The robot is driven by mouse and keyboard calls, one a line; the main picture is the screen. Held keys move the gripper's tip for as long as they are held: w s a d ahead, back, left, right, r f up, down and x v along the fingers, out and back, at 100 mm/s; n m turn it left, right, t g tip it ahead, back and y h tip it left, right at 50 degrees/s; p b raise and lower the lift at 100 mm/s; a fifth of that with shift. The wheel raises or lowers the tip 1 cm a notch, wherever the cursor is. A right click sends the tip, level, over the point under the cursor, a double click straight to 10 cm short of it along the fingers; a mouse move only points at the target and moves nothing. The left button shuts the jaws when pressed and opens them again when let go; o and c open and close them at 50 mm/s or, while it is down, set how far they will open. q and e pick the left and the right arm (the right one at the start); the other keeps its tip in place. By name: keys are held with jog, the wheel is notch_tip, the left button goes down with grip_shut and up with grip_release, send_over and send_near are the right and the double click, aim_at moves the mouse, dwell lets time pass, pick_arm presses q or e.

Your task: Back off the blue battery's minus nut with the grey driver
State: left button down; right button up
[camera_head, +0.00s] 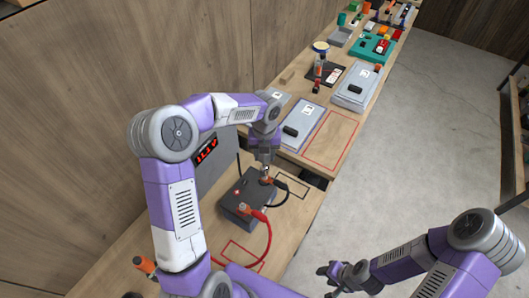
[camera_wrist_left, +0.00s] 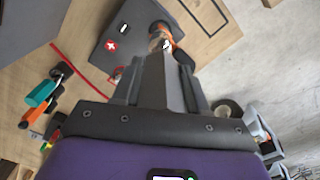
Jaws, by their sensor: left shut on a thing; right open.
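The battery (camera_head: 236,212) on the near bench looks dark grey rather than blue. My left gripper (camera_head: 265,163) points down at this terminal, shut on what seems to be the grey driver. The fingers mostly hide the driver, and I cannot tell whether its tip sits on the nut. My right gripper (camera_head: 330,278) is open and empty at lower right, away from the bench.
A red cable (camera_head: 268,240) loops from the other terminal. A grey box with a red display (camera_head: 207,152) stands behind the battery. Tools with teal (camera_wrist_left: 41,93) and orange (camera_wrist_left: 32,117) handles lie at left in the wrist view.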

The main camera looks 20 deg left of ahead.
pick_arm(q)
jog(key=shift+f, duration=0.1)
dwell(0.3)
jog(key=shift+f+b, duration=0.85)
jog(key=shift+f, duration=0.4)
jog(key=n, duration=0.5)
jog(key=shift+r, duration=0.1)
jog(key=n, duration=0.5)
jog(key=shift+r+p, duration=1.15)
jog(key=shift+r, duration=2.45)
jog(key=shift+f, duration=0.1)
